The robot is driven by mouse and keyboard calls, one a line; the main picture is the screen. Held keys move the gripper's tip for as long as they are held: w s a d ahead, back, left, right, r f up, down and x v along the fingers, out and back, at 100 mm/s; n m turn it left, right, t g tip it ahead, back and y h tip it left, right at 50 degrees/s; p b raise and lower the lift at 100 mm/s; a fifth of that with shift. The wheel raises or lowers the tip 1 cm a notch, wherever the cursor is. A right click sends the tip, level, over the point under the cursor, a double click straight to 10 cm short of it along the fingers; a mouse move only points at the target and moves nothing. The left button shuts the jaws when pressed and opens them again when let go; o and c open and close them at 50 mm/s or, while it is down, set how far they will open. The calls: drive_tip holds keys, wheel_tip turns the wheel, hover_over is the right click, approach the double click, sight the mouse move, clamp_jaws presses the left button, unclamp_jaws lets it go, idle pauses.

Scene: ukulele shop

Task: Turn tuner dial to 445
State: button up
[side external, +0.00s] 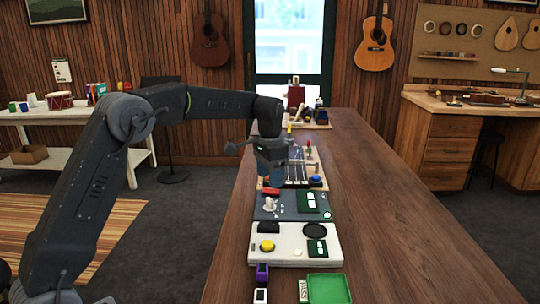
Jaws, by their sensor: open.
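A dark grey panel (285,213) lies on the long wooden bench. It carries a white dial (269,204) on its left and a green-lit display (307,202) on its right. The marks and digits are too small to read. In front of it lies a white panel (290,256) with a yellow knob (267,246), a black disc (314,230) and a small green display (317,248). I cannot tell for sure which panel is the tuner. My gripper (271,183) points down just behind the white dial, open and apparently empty. Its fingers are hard to make out.
A red piece (271,191) lies near my gripper. Behind stand a strummed-string board (297,172) with a blue button (315,181) and a tool tray (316,126). A green tray (328,289) and a purple clip (262,271) lie in front. The bench's right side (390,230) is clear.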

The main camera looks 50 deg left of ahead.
sight(269, 200)
wheel_tip(269, 200, up, 6)
drive_tip(key=shift+r, duration=0.25)
idle(0.4)
drive_tip(key=s+d+r+n+t, duration=0.1)
drive_tip(key=s+d+r+t, duration=0.15)
drive_tip(key=s, duration=0.55)
drive_tip(key=s+d+r+n+t, duration=0.1)
drive_tip(key=s+d+r, duration=0.2)
drive_tip(key=s, duration=0.5)
drive_tip(key=s+d+f+t, duration=0.1)
drive_tip(key=s+f, duration=0.3)
drive_tip(key=s, duration=0.3)
drive_tip(key=s+d+f+n+t, duration=0.1)
drive_tip(key=s+f, duration=0.3)
drive_tip(key=s, duration=0.4)
drive_tip(key=shift+s+d, duration=0.15)
drive_tip(key=shift+d, duration=0.15)
drive_tip(key=shift+f, duration=0.1)
